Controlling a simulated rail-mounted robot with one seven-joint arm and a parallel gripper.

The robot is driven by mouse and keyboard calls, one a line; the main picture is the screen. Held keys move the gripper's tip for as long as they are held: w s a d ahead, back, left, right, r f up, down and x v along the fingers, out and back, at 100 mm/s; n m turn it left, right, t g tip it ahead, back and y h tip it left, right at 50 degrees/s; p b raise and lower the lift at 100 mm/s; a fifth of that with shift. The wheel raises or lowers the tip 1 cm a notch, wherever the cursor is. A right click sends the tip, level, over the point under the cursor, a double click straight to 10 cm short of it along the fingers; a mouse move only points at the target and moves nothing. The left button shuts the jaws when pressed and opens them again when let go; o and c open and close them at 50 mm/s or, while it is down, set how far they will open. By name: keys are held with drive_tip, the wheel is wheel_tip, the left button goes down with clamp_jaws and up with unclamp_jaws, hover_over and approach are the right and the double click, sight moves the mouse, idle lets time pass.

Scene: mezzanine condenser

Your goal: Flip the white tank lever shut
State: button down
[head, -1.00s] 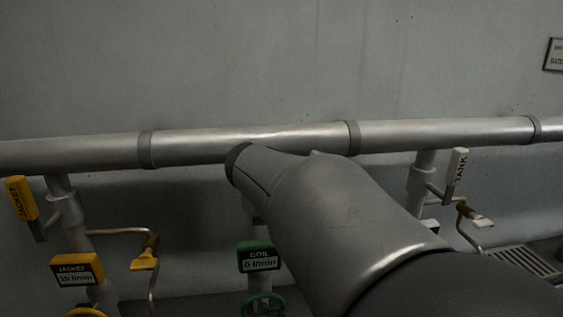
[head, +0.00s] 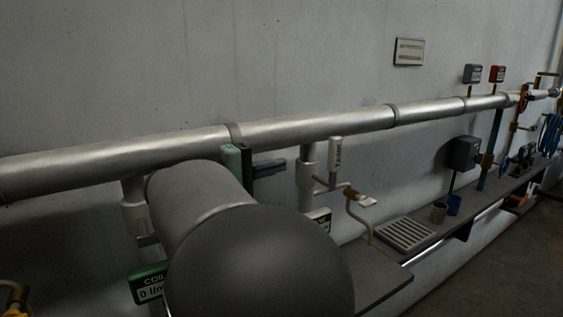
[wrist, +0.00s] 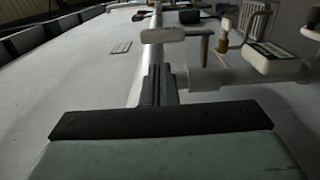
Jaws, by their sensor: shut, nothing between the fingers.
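The white tank lever (head: 335,152) stands upright in the head view, beside the branch pipe (head: 307,185) that drops from the large pipe. In the wrist view the lever (wrist: 163,35) is a pale bar just beyond my fingertips. My gripper (head: 284,162) has its dark fingers shut and empty, pointing right toward the lever. It is to the left of the lever, with a visible gap in the head view. In the wrist view my gripper (wrist: 158,68) shows its fingers together. The lower part of the tank meter (head: 320,216) is partly hidden by my arm.
A large pipe (head: 310,130) runs along the wall just behind my gripper. A brass-collared tap (head: 357,198) is below and right of the lever. The green coil meter (head: 148,284) is at lower left. A shelf with a grate (head: 402,235) extends right.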

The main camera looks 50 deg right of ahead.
sight(330, 152)
drive_tip(key=p+x, duration=0.3)
drive_tip(key=x, duration=0.9)
drive_tip(key=shift+w+r+p, duration=0.1)
drive_tip(key=shift+r+p, duration=0.05)
drive_tip(key=shift+p, duration=0.25)
